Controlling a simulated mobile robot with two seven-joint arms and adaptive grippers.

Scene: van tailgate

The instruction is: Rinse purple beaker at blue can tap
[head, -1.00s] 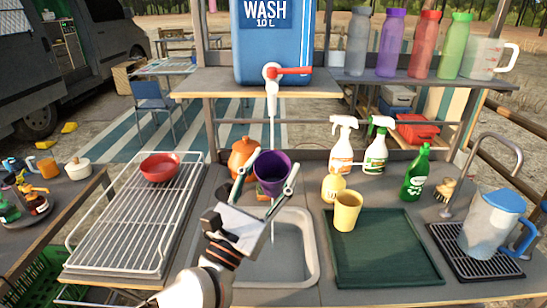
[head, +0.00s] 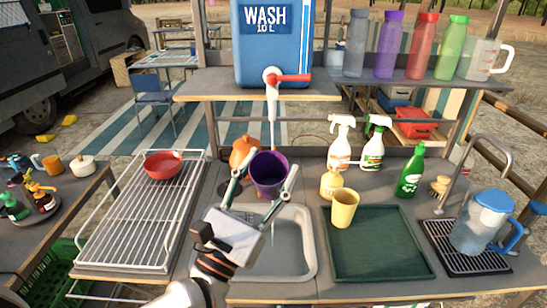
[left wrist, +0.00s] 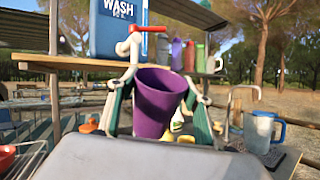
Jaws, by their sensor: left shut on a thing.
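The purple beaker (head: 268,178) is held mouth up over the back of the sink (head: 306,262). My left gripper (head: 262,184) is shut on it, one finger on each side. The blue can (head: 274,45), marked WASH 10 L, stands on the shelf above. Its white tap (head: 271,78) has a red lever (head: 295,78) pointing right. A thin pale stream (head: 272,134) runs from the spout down to the beaker's mouth. In the left wrist view the beaker (left wrist: 158,103) is tilted a little, beside and below the tap (left wrist: 130,45). The beaker's inside bottom is hidden. My right gripper is not in view.
An orange pot (head: 243,155) stands close behind the beaker. A yellow cup (head: 344,208) stands on the green tray (head: 385,250) to the right. A wire rack (head: 135,228) with a red bowl (head: 164,165) is at left. Spray bottles (head: 340,140) stand behind the tray.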

